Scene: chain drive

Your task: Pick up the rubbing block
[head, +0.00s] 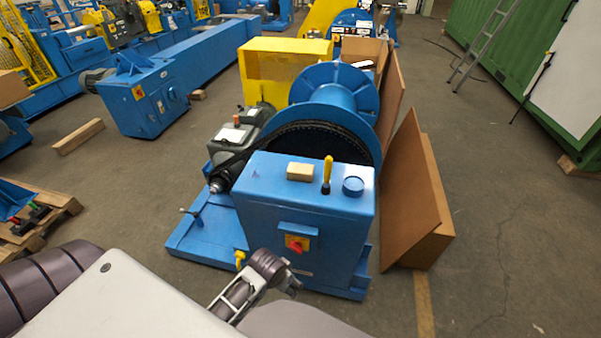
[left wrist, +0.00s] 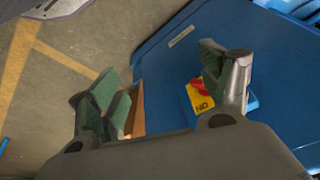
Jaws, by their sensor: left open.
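The rubbing block (head: 300,171) is a small tan block. It lies on top of the blue cabinet (head: 270,188) of the chain drive, left of a yellow-handled tool (head: 327,172). My left gripper (head: 268,275) is low in front of the cabinet, below and apart from the block. In the left wrist view the gripper (left wrist: 165,78) is open, its green-padded fingers spread with nothing held between them. The block does not show in that view. My right gripper is not in view.
A round blue cap (head: 353,186) sits right of the tool. A red switch on a yellow plate (head: 297,243) stands out from the cabinet front, close to the left gripper; it also shows in the left wrist view (left wrist: 200,95). Brown boards (head: 412,205) lean at the right.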

